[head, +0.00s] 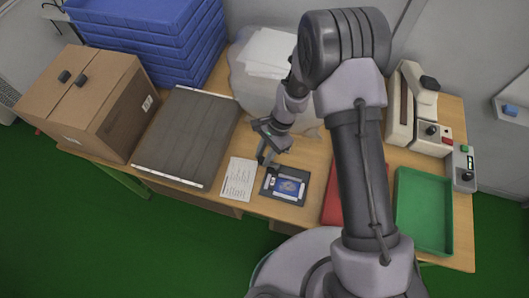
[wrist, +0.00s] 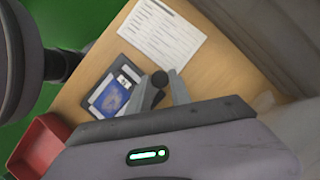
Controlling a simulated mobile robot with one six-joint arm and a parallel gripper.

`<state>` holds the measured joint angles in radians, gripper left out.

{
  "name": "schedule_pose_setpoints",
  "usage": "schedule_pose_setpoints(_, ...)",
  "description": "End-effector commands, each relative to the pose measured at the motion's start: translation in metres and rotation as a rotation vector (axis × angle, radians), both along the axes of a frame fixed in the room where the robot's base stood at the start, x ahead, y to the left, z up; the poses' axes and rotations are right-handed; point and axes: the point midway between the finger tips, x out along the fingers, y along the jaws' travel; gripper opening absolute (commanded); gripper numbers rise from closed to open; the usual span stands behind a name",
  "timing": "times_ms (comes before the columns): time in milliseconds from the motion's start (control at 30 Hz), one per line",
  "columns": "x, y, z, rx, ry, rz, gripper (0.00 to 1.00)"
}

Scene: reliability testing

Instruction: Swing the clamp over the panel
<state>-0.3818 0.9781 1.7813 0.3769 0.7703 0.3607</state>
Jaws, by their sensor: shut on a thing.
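A dark fixture plate (head: 304,196) lies near the table's front edge, with a blue panel (head: 290,188) in it. Both also show in the wrist view, where the panel (wrist: 112,99) is left of my fingers. My gripper (head: 266,158) is at the fixture's back left corner, pointing down. In the wrist view, the clamp's dark round knob (wrist: 159,79) shows between the fingertips of my gripper (wrist: 162,88), which is shut on it. The rest of the clamp is small and partly hidden by the fingers, so I cannot tell its exact angle.
A printed sheet (head: 239,179) lies just left of the fixture. A grey mat (head: 187,135) and a cardboard box (head: 85,100) are farther left. A red tray (head: 340,196), mostly behind my arm, and a green tray (head: 424,212) are on the right. Blue crates (head: 150,35) stand behind.

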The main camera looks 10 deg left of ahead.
Motion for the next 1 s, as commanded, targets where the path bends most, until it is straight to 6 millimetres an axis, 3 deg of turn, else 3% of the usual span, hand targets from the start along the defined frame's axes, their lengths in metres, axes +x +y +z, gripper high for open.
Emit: schedule_pose_setpoints(1000, -0.038, -0.018, 0.001, 0.000, 0.001, 0.955, 0.00)
